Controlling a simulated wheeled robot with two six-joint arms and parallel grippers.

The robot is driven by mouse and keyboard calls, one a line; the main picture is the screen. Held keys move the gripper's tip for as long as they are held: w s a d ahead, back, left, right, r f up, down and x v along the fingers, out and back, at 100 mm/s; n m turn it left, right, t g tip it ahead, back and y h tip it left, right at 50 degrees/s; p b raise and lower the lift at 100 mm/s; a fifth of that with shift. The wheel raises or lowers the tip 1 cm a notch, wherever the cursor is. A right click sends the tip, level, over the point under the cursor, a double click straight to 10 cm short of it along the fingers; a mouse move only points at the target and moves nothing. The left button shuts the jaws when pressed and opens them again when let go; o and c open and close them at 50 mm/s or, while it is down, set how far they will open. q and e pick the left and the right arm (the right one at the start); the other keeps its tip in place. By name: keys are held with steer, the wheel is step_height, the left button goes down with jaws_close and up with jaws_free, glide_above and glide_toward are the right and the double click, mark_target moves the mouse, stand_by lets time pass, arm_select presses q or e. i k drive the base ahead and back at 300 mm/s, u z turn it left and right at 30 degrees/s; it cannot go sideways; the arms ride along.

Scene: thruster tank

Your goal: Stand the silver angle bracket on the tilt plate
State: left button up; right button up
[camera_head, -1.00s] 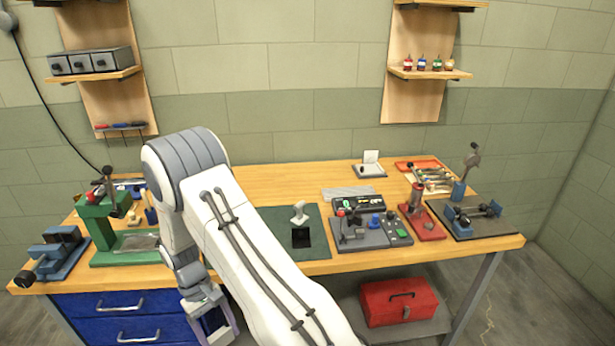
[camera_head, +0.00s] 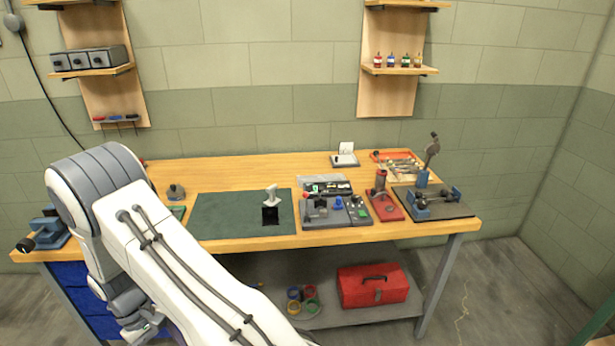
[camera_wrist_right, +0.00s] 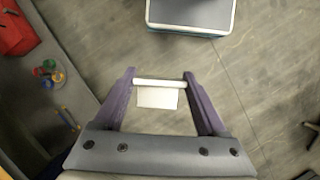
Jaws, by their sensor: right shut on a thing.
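In the right wrist view my right gripper (camera_wrist_right: 160,80) is shut on the silver angle bracket (camera_wrist_right: 157,98), which looks pale, with a narrow bar between the purple fingertips and a flat face beside it. Bare floor shows beneath it. I cannot say surely which bench item is the tilt plate; a small pale plate on a grey base (camera_head: 344,158) stands at the back.
The wooden bench (camera_head: 235,172) carries a green mat (camera_head: 225,215) with a grey lever (camera_head: 271,193), a control panel (camera_head: 322,213), a red stand (camera_head: 386,207) and a dark fixture board (camera_head: 450,211). A red toolbox (camera_head: 373,287) sits on the lower shelf. My arm hides the bench's left part.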

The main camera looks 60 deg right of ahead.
mark_target(345, 158)
steer(key=k, duration=0.9)
steer(key=z, duration=1.8)
steer(key=i, duration=0.85)
